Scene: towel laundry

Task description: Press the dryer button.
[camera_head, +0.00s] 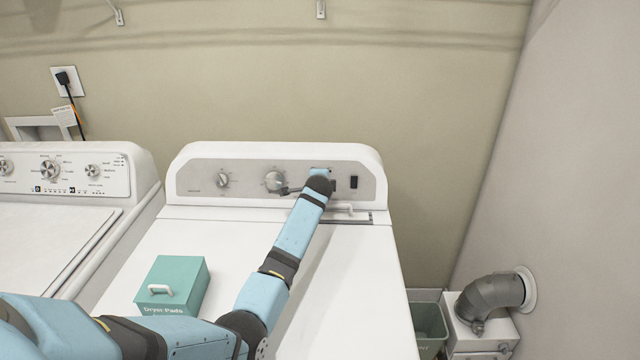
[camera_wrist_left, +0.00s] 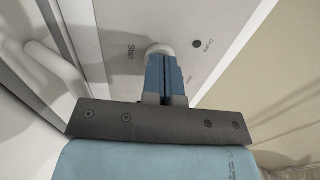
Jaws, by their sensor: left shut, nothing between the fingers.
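The white dryer (camera_head: 360,285) has a grey control panel (camera_head: 205,180) along its raised back. In the left wrist view, a round white button (camera_wrist_left: 159,48) sits on the panel beside the word "Start". My left gripper (camera_head: 320,171) is at the right part of the panel, its arm reaching over the dryer top. Its blue fingers (camera_wrist_left: 160,62) are shut and empty. Their tips overlap the lower part of the button; I cannot tell whether they press it. In the head view my wrist and gripper hide the button. My right gripper is not in view.
A teal "Dryer Pads" box (camera_head: 185,268) sits on the dryer top, left of my arm. A white washer (camera_head: 50,245) stands to the left. Right of the dryer are a green bin (camera_head: 428,325) and a grey vent duct (camera_head: 492,298). Dryer knobs (camera_head: 274,180) lie left of my gripper.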

